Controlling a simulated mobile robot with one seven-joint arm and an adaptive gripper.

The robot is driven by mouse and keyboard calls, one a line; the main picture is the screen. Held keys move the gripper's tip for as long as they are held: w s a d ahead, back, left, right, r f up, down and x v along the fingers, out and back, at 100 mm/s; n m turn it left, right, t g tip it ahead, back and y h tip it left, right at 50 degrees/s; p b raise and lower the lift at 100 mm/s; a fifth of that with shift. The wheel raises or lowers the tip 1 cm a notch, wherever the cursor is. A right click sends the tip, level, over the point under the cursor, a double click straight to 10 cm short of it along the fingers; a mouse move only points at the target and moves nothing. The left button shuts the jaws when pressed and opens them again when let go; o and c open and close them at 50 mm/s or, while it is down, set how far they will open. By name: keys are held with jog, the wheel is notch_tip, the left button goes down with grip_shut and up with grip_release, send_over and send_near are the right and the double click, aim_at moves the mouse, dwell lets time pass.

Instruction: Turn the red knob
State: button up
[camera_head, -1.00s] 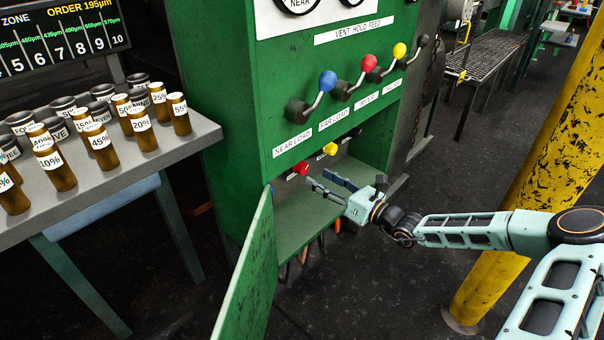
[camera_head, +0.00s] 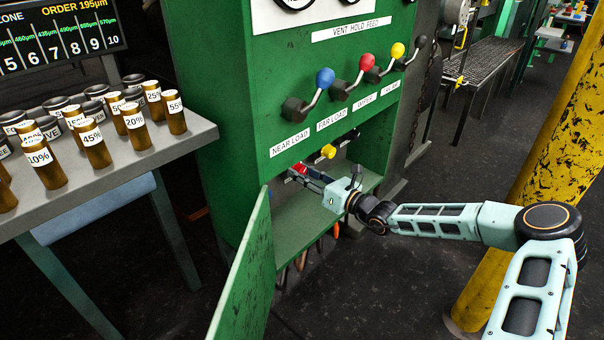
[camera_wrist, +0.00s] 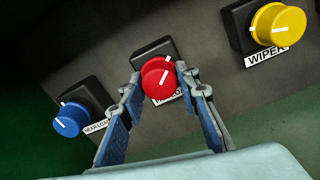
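The red knob (camera_wrist: 159,78) sits on a black block inside the green cabinet, with a white mark on its rim and face. In the head view the red knob (camera_head: 299,168) is partly covered by my gripper (camera_head: 312,178). In the wrist view my gripper (camera_wrist: 164,92) is open, one blue-padded finger on each side of the red knob. The fingertips are level with the knob, with small gaps visible; I cannot tell whether either touches it. The label under the red knob is mostly hidden.
In the wrist view a blue knob (camera_wrist: 71,119) is at left and a yellow knob (camera_wrist: 277,25) at upper right. The open green door (camera_head: 245,270) stands left of my arm. Coloured levers, including a red-balled one (camera_head: 367,62), stick out above. A table (camera_head: 180,140) with brown bottles is at left.

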jog(key=c, duration=0.5)
jog(key=shift+r, duration=0.1)
jog(key=shift+p, duration=0.55)
jog(key=shift+n+p, duration=0.4)
jog(key=shift+p, duration=0.05)
jog(key=o, duration=1.2)
jog(key=shift+c, duration=0.2)
jog(key=shift+d, duration=0.15)
jog(key=v, duration=1.2)
